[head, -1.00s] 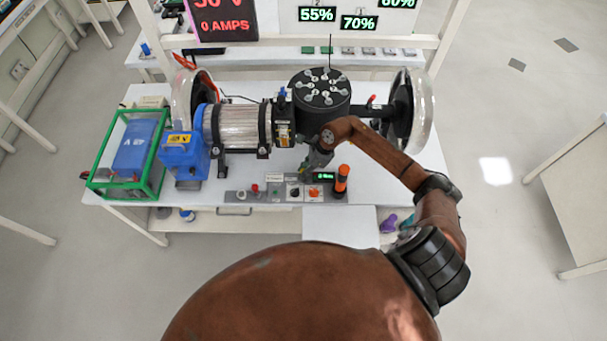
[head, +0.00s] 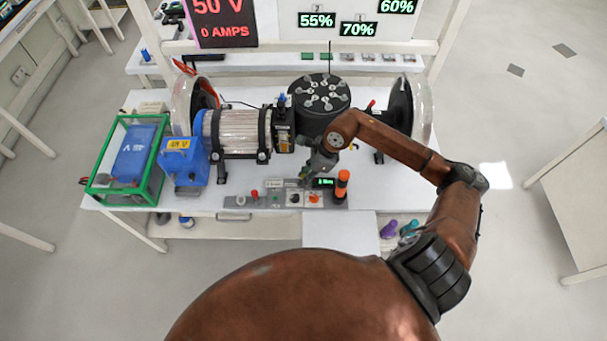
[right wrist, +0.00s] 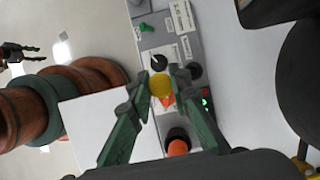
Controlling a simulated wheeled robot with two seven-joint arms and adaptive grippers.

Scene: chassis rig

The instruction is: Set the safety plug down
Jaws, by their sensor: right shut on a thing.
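My right gripper (head: 304,176) reaches down over the grey control panel (head: 240,202) at the front of the bench. In the right wrist view its two green-grey fingers (right wrist: 160,92) are shut on a small round yellow thing, which looks like the safety plug (right wrist: 160,84). It is over the panel, near a black knob and an orange-red patch; I cannot tell whether it touches the panel. In the head view the fingers mostly hide the plug. A dark gripper that looks like my left one (right wrist: 20,52) shows small at the wrist view's left edge, fingers apart.
An orange beacon (head: 343,178) stands right of the gripper, beside a green-lit display. Behind are a clear-walled cylinder (head: 237,132) and a black drum (head: 320,118). A blue box (head: 183,165) and a green-framed case (head: 105,185) stand left. The bench's front right is bare.

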